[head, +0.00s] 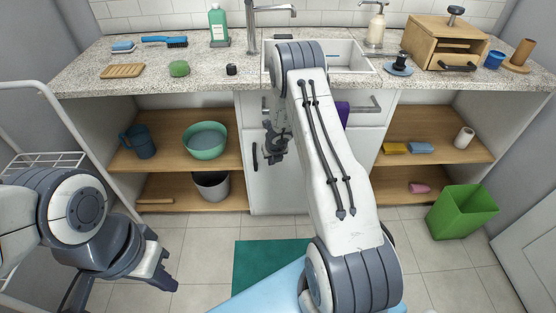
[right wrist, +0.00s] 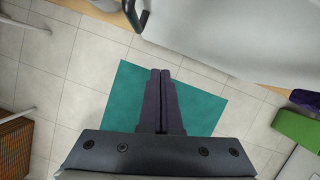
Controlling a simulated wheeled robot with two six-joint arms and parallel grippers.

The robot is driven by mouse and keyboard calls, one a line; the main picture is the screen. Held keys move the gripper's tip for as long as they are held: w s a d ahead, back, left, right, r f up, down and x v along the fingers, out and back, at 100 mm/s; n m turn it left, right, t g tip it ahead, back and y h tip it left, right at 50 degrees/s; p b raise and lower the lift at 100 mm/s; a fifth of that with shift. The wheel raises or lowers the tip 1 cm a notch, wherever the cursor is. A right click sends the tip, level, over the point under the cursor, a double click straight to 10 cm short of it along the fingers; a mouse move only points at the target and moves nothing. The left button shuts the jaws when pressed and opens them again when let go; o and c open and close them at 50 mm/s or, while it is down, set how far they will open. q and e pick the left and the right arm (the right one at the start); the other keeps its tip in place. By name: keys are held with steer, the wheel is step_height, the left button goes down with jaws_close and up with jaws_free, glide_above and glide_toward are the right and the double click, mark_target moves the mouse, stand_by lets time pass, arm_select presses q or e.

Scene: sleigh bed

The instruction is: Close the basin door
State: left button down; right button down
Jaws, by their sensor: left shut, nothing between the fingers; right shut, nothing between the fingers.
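The white basin door (head: 285,180) is under the sink, with a dark vertical handle (head: 256,155) near its left edge. It looks nearly flush with the cabinet front; my right arm hides much of it, so I cannot tell whether a gap remains. My right gripper (head: 272,152) is in front of the door, just right of the handle. In the right wrist view it (right wrist: 161,75) is shut and empty, pointing toward the door panel (right wrist: 230,35) and handle (right wrist: 136,15). My left gripper (head: 165,272) is shut and empty, low at the left, away from the door.
A basin (head: 345,57) and tap (head: 253,28) are in the counter above. A purple cloth (head: 343,114) hangs by a horizontal bar. Open shelves flank the door. A green bin (head: 462,212) stands right; a teal mat (head: 255,262) lies on the floor. A white rack (head: 45,160) is left.

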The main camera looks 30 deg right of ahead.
steer(key=a+p+v, duration=0.1)
steer(key=p+v, duration=0.2)
steer(key=v, duration=0.7)
steer(key=shift+s, duration=0.15)
